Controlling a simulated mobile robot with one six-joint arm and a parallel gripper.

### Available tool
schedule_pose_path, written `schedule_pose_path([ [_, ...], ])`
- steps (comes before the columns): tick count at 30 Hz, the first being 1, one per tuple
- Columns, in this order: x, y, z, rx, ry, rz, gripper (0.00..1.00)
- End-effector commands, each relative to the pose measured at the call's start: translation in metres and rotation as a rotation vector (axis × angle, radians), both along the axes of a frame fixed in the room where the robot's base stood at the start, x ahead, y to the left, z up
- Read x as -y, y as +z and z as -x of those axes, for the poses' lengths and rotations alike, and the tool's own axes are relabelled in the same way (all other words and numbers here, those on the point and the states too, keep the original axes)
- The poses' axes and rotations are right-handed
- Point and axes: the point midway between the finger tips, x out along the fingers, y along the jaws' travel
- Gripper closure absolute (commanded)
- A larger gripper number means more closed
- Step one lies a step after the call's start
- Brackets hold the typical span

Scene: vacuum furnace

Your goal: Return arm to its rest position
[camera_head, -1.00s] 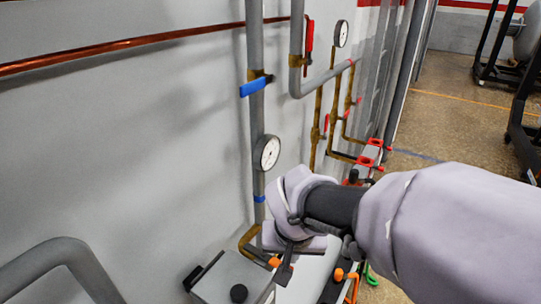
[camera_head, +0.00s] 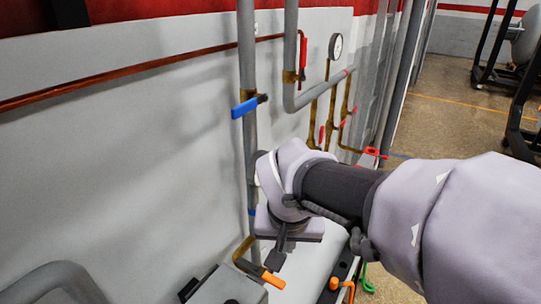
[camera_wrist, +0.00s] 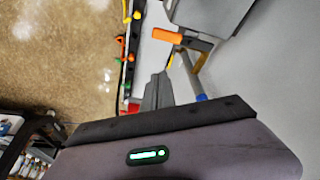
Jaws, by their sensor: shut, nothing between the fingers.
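My arm reaches in from the right in the head view, bent at the wrist, with my gripper (camera_head: 278,258) pointing down. The fingers are together with nothing between them. In the wrist view my gripper (camera_wrist: 158,92) shows as a narrow dark pair of fingers. It is in front of the grey vertical pipe and close to the orange handle (camera_head: 273,280) in the picture; I cannot tell the exact gap. The orange handle also shows in the wrist view (camera_wrist: 167,36). My wrist hides part of the pipe.
A blue valve handle (camera_head: 244,107), a red valve handle (camera_head: 303,55) and a gauge (camera_head: 335,46) are on the wall pipes. A grey curved pipe (camera_head: 55,278) is at lower left. Open floor (camera_head: 430,105) lies behind the arm.

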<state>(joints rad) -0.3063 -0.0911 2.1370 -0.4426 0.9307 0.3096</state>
Motion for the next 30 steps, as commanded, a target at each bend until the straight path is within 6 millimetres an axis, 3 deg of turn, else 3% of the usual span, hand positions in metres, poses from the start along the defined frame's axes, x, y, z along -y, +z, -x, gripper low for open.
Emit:
schedule_pose_path([
  [5, -0.004, 0.017, 0.004, 0.001, 0.001, 0.000, 1.00],
  [16, 0.001, 0.017, 0.011, 0.005, -0.010, -0.013, 1.00],
  [17, 0.006, 0.017, 0.018, 0.012, -0.023, -0.029, 1.00],
  [21, 0.036, 0.008, 0.084, 0.071, -0.115, -0.171, 1.00],
  [24, 0.043, -0.005, 0.121, 0.125, -0.162, -0.257, 1.00],
  [27, 0.043, -0.012, 0.139, 0.160, -0.183, -0.304, 1.00],
  [30, 0.042, -0.013, 0.143, 0.168, -0.187, -0.314, 1.00],
])
